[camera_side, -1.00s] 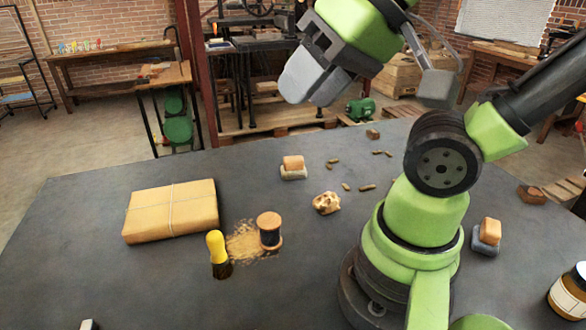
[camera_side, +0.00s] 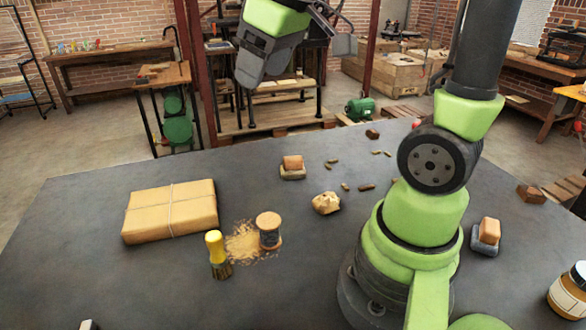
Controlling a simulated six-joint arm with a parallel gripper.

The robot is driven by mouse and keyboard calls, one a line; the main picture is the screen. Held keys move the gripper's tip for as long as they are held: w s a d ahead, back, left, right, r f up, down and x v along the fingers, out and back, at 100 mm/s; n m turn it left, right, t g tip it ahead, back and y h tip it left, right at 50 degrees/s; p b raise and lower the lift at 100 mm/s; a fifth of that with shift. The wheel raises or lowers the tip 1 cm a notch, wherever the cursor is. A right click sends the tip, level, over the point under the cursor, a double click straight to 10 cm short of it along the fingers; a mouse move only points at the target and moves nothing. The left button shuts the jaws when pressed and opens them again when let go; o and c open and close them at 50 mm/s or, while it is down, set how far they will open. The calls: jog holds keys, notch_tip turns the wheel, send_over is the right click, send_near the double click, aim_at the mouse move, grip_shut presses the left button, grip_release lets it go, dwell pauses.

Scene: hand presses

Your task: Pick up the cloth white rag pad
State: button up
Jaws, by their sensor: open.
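A small crumpled cream-white pad (camera_side: 326,203), which looks like the rag pad, lies on the dark table (camera_side: 120,285) left of my arm's base. My gripper (camera_side: 297,67) is high above the far part of the table, up and left of the pad in the picture. Its grey fingers are spread apart and nothing shows between them. The pad is uncovered and apart from the gripper.
A tied brown parcel (camera_side: 170,210) lies at left. A yellow-handled brush (camera_side: 218,254) and a spool-like piece (camera_side: 269,231) stand by tan crumbs. An orange-topped block (camera_side: 293,166) sits behind the pad, another (camera_side: 487,236) at right. A jar (camera_side: 570,290) stands front right.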

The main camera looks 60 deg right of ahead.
jog(key=w+d+f+n+g, duration=0.1)
jog(key=d+f+n, duration=0.1)
jog(key=d+f, duration=0.4)
jog(key=w+d+f+n+g, duration=0.2)
jog(key=d+f, duration=0.4)
jog(key=w+d+f+n+g, duration=0.1)
jog(key=w+d+f+n, duration=0.1)
jog(key=d+f, duration=0.4)
jog(key=shift+d+n+g, duration=0.3)
jog(key=shift+d+n, duration=0.1)
jog(key=shift+d, duration=0.15)
send_over(293, 158)
jog(key=f, duration=0.4)
jog(key=shift+w+f, duration=0.2)
jog(key=shift+f, duration=0.15)
jog(key=f, duration=0.5)
jog(key=shift+s+f, duration=0.2)
jog(key=shift+f, duration=0.2)
jog(key=c, duration=1)
